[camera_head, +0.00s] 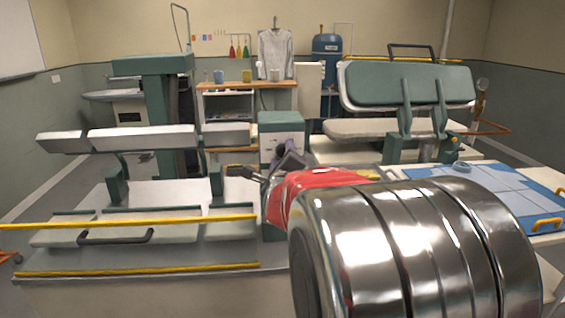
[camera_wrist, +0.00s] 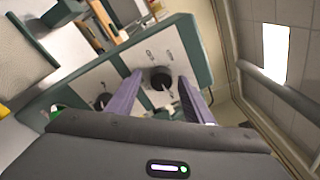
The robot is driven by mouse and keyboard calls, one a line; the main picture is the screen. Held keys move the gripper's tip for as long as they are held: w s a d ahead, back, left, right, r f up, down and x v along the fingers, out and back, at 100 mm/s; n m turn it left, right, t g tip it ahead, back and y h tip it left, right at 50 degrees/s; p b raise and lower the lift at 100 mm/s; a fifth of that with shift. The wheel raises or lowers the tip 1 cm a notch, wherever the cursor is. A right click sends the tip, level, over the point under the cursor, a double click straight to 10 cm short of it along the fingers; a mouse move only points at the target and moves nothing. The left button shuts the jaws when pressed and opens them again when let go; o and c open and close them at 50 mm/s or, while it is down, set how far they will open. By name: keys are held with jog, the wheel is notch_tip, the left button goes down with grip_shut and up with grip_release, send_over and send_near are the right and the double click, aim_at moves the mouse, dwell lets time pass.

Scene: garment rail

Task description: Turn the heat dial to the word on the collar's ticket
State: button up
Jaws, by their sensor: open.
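A dark round dial (camera_wrist: 160,78) sits on a pale control panel (camera_wrist: 128,62) in the wrist view. The small marks around it are too small to read. A second dark dial (camera_wrist: 102,101) is lower left of it, partly hidden by a finger. My gripper (camera_wrist: 160,76) is open, its two purple fingers framing the first dial; I cannot tell whether they touch it. In the head view my gripper (camera_head: 286,161) is in front of a green-topped white cabinet (camera_head: 281,126).
A press with pale metal arms (camera_head: 145,137) and yellow rails stands left. A green-padded press (camera_head: 408,85) is at right, beside a blue board (camera_head: 495,190). A pale shirt (camera_head: 275,52) hangs behind a wooden-topped bench (camera_head: 245,85). A green button (camera_wrist: 55,109) shows near the panel's lower end.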

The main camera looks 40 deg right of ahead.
jog(key=v, duration=1.3)
jog(key=shift+s+a, duration=0.25)
jog(key=shift+s, duration=0.1)
jog(key=shift+f, duration=0.1)
jog(key=s+a+f+n+g+y, duration=0.1)
jog(key=a+f+n+g+y, duration=0.3)
jog(key=a+f+n+y, duration=0.75)
jog(key=s+a+f+n+g, duration=0.1)
jog(key=s+a+n+g, duration=0.1)
jog(key=s+a+n, duration=0.4)
jog(key=s+a+f+n+g, duration=0.1)
jog(key=s+a+n, duration=0.6)
jog(key=n, duration=0.8)
jog(key=a+g, duration=0.1)
jog(key=a, duration=0.2)
jog(key=shift+s, duration=0.2)
